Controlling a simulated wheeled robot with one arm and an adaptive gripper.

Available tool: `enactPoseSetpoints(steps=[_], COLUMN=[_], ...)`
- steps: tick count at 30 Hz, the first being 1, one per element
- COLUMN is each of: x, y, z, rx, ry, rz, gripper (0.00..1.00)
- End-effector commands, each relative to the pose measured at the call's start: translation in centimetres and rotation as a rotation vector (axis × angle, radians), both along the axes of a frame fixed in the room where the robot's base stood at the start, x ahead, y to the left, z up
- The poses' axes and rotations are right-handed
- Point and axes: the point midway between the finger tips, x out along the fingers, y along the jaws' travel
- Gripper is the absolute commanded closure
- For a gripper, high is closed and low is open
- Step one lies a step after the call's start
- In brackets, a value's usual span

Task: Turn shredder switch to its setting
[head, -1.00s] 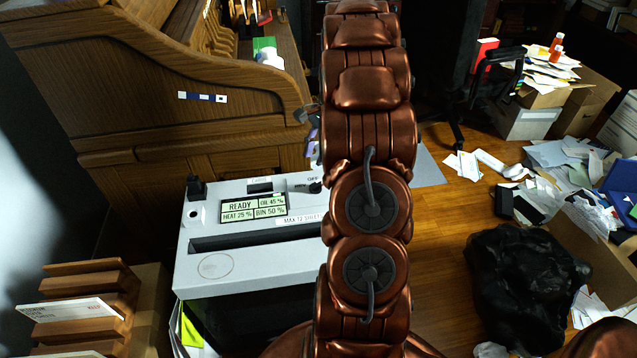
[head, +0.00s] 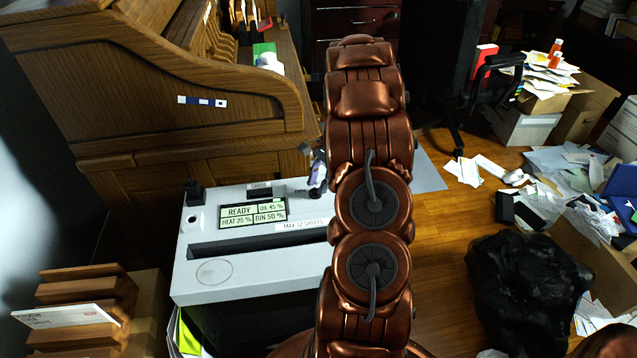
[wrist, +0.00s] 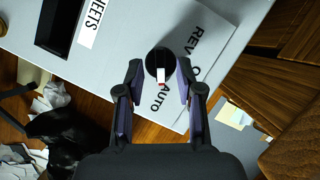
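The shredder (head: 255,265) is a light grey box with a slot and a lit display (head: 253,213) reading READY. In the wrist view its switch is a round black knob (wrist: 158,62) with a white, red-tipped pointer. The pointer faces down the picture, toward the AUTO label (wrist: 158,102). The REV label shows right of the knob, and another label is partly hidden by a finger. My gripper (wrist: 159,66) is open, its fingertips on either side of the knob with gaps visible. In the head view my gripper (head: 317,175) is at the shredder's back right, partly hidden by my arm.
A wooden roll-top desk (head: 170,110) stands behind the shredder. A wooden letter rack (head: 85,300) is at the front left. A black bag (head: 520,285), papers and boxes cover the floor on the right.

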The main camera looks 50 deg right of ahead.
Motion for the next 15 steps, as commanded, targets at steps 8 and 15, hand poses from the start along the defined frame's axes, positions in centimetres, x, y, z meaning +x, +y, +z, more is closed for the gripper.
enactPoseSetpoints(steps=[8, 15], x=[0.02, 0.01], y=[0.29, 0.29], z=[-0.66, -0.65], rx=[0.000, 0.000], ry=[0.000, 0.000], rz=[0.000, 0.000], gripper=[0.64, 0.81])
